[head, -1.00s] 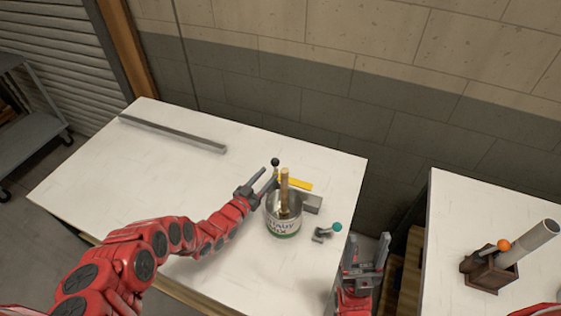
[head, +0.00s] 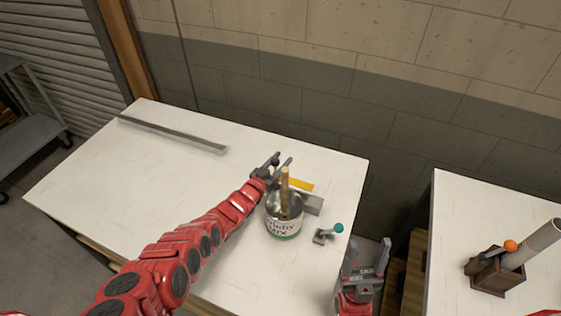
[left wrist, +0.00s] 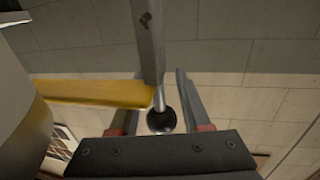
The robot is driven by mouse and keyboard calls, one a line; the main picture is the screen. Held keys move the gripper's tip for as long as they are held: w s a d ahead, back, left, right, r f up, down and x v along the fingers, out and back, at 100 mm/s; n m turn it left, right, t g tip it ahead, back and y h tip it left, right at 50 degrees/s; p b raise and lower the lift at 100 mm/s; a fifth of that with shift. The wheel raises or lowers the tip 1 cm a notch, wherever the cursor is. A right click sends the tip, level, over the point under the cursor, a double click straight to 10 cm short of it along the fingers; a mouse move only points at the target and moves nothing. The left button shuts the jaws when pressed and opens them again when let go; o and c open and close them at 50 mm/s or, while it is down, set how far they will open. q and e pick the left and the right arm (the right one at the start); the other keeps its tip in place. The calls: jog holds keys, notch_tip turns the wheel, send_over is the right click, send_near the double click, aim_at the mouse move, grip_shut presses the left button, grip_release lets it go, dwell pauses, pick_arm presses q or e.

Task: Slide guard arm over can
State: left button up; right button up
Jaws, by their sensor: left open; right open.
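The can (head: 284,228), with a printed label, stands near the right end of the white table, a wooden stick (head: 285,180) upright in it. The yellow guard arm (head: 301,185) lies behind the can; it also crosses the left side of the left wrist view (left wrist: 85,93). A black ball knob (left wrist: 161,121) on a thin metal stem sits between the fingers of my left gripper (head: 282,159), which is open around it; contact cannot be told. My right gripper (head: 368,245) is open and empty, off the table's right edge.
A grey block (head: 313,204) stands right of the can. A small clamp with a teal knob (head: 338,228) is in front of it. A long grey bar (head: 172,133) lies at the back left. A second table on the right holds a brown box (head: 490,275) with a grey tube (head: 533,243).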

pick_arm(q)
grip_shut()
jog(key=shift+w+r, duration=0.15)
jog(key=shift+r, duration=0.1)
dwell(1.0)
